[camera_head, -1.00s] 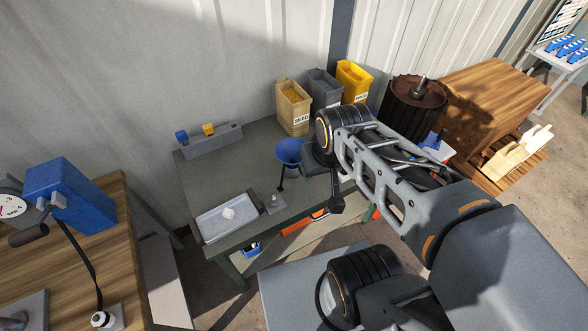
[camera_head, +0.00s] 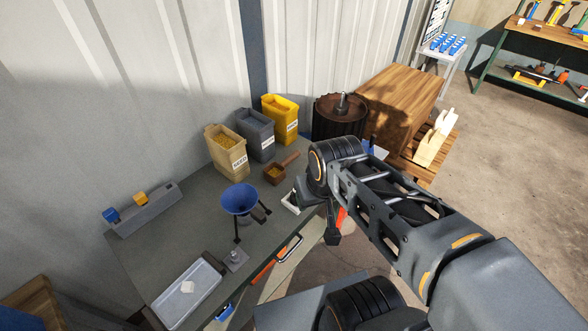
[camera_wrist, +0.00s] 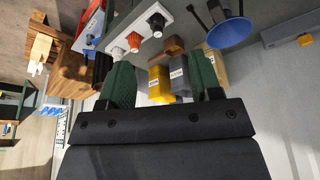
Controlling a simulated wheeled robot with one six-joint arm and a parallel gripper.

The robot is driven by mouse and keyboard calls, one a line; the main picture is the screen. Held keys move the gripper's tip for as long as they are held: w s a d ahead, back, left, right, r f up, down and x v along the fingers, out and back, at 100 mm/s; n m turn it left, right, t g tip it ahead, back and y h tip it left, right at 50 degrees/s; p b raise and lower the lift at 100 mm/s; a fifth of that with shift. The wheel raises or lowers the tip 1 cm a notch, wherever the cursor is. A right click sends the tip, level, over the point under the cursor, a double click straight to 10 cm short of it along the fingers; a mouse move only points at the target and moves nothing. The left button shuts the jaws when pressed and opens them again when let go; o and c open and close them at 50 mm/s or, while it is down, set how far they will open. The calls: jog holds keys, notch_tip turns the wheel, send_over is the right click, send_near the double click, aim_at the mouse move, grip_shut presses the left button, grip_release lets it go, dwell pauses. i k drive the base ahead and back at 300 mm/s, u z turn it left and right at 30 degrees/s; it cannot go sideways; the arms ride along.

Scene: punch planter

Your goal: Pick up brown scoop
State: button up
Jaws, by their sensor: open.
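The brown scoop (camera_head: 274,173) lies on the grey-green table in front of the bins, its handle pointing back and to the right. In the wrist view, a small brown part of the scoop (camera_wrist: 174,46) shows beyond my fingers, near the bins. My gripper (camera_wrist: 160,62) has two green fingers spread apart with nothing between them. It is apart from the scoop. In the head view my arm reaches over the table's right side, to the right of the scoop, and hides much of the gripper.
A tan seed bin (camera_head: 226,155), a grey bin (camera_head: 257,137) and a yellow bin (camera_head: 280,121) stand behind the scoop. A blue funnel (camera_head: 240,200) stands left of it. A white tray (camera_head: 183,296) is at the front left. A strip with coloured knobs (camera_wrist: 148,27) shows in the wrist view.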

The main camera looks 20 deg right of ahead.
aim_at(274, 173)
jog(key=k, duration=1.25)
jog(key=z, duration=0.75)
jog(key=i, duration=1.3)
jog(key=u, duration=0.85)
jog(key=i, duration=0.5)
jog(key=u, duration=0.6)
